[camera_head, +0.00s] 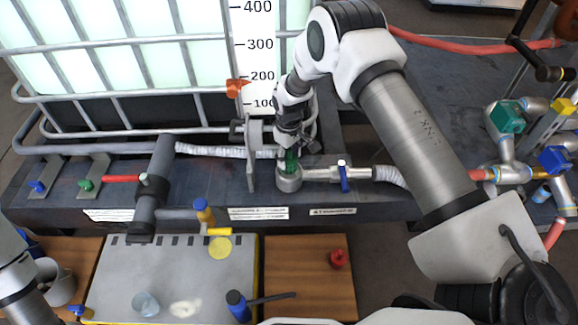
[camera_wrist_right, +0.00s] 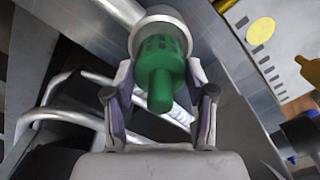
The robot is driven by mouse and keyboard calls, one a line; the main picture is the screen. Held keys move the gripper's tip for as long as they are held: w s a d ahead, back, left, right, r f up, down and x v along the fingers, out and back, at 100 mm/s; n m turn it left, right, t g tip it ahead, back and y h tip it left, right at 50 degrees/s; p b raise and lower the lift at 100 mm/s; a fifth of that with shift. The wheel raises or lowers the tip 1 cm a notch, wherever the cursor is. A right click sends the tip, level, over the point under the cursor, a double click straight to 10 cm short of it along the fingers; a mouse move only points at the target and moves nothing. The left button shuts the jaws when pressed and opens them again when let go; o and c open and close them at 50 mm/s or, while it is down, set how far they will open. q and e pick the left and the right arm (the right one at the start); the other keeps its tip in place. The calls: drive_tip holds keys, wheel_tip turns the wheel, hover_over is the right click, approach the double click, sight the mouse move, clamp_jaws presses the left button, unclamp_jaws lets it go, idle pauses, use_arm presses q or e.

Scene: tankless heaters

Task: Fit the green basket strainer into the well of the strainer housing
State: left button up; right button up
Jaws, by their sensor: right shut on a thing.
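The green basket strainer (camera_head: 291,160) is upright at the mouth of the metal strainer housing (camera_head: 289,184) on the dark bench. My right gripper (camera_head: 292,146) is above it, shut on the strainer. How deep the basket sits in the well is hidden. My left arm shows at the left edge; its gripper is out of view.
A pipe with a blue-handled valve (camera_head: 343,176) joins the housing on the right. A metal plate (camera_head: 250,165) stands close on its left. A caged tank (camera_head: 150,50) is behind. A grey mat (camera_head: 120,265) with loose items and a red object (camera_head: 338,258) lie in front.

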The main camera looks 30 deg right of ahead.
sight(289, 159)
wheel_tip(289, 159, down, 3)
drive_tip(key=shift+f+b, duration=0.1)
drive_tip(key=shift+b, duration=0.8)
drive_tip(key=shift+c, duration=0.5)
drive_tip(key=shift+s, duration=0.1)
clamp_jaws()
drive_tip(key=o, duration=1.2)
unclamp_jaws()
drive_tip(key=shift+f, duration=0.15)
drive_tip(key=shift+o, duration=0.2)
